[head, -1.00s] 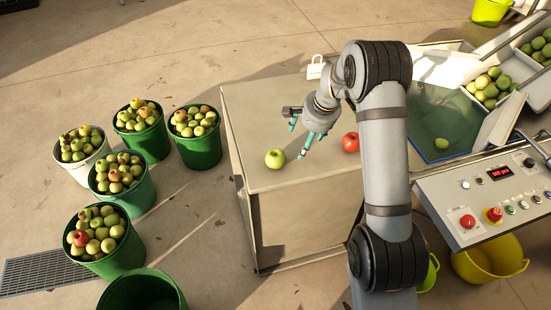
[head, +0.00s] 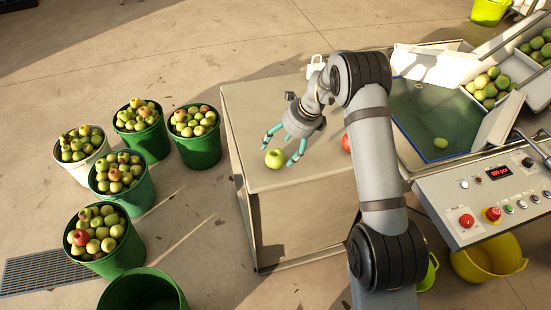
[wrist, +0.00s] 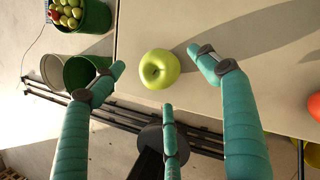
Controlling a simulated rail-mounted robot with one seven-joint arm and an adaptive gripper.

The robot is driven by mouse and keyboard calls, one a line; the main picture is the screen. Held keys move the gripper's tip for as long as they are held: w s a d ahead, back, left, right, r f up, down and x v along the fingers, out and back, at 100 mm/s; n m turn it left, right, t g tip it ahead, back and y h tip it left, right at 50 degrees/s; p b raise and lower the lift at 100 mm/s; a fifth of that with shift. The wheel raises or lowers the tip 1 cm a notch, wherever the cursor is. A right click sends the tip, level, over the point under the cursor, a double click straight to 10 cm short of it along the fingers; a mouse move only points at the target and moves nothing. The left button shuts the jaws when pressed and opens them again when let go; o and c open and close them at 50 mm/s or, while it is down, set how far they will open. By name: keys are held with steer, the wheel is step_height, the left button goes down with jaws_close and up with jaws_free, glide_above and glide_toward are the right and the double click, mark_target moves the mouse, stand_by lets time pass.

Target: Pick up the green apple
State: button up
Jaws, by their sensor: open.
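In the wrist view the apple (wrist: 159,69) lies ahead of my fingertips, between the left and right ones. My gripper (head: 283,150) is open and empty, its teal fingers spread and pointing down just right of the apple and around its near side. It also shows in the wrist view (wrist: 165,75). I cannot tell whether any finger touches the apple.
A red apple (head: 346,143) is on the table to the right, partly hidden by my arm. Several buckets of apples (head: 115,255) stand on the floor at left. A control panel (head: 490,195) and a dark green basin (head: 440,115) are at right.

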mark_target(277, 153)
steer(key=x, duration=0.3)
steer(key=p+x, duration=0.1)
steer(key=x, duration=0.1)
steer(key=shift+s+a+f, duration=0.15)
steer(key=shift+s, duration=0.1)
steer(key=c, duration=1.3)
steer(key=shift+c, duration=0.2)
step_height(277, 153, up, 4)
steer(key=shift+w+r+b, duration=0.1)
steer(key=shift+r+b, duration=0.05)
steer(key=shift+b, duration=0.15)
steer(key=s+d+r+b, duration=0.2)
steer(key=d+r, duration=0.4)
steer(key=d, duration=0.5)
steer(key=shift+s+r, duration=0.4)
steer(key=shift+s, duration=0.25)
steer(key=shift+d, duration=0.2)
